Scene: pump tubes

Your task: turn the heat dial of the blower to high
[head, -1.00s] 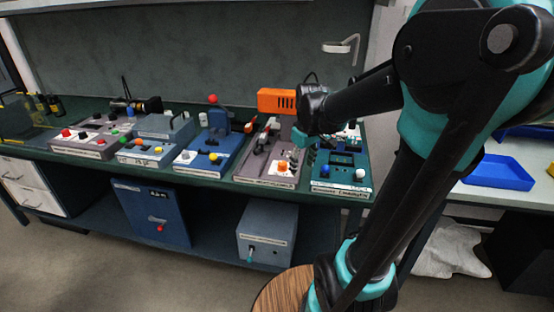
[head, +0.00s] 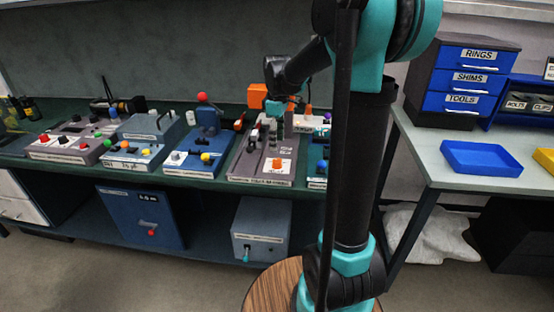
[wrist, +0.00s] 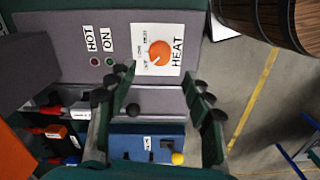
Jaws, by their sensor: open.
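The orange heat dial (wrist: 160,52) sits on a white plate lettered HEAT (wrist: 178,52), on the blower's grey panel (wrist: 68,45). Its pale pointer mark faces toward the small, unreadable lettering; I cannot tell which setting it is at. In the head view the dial (head: 277,164) is near the front of the panel. My gripper (wrist: 164,82) is open and empty, its two dark fingers apart, with the dial beyond and between their tips, not touched. In the head view the gripper's fingers are small and hard to make out beneath my wrist.
HOT and ON lamps (wrist: 101,62) lie beside the dial. A blue unit with a yellow knob (wrist: 177,158) stands alongside. Other devices line the green bench (head: 190,181). A blue tray (head: 482,160) and drawers (head: 465,80) stand on the right table.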

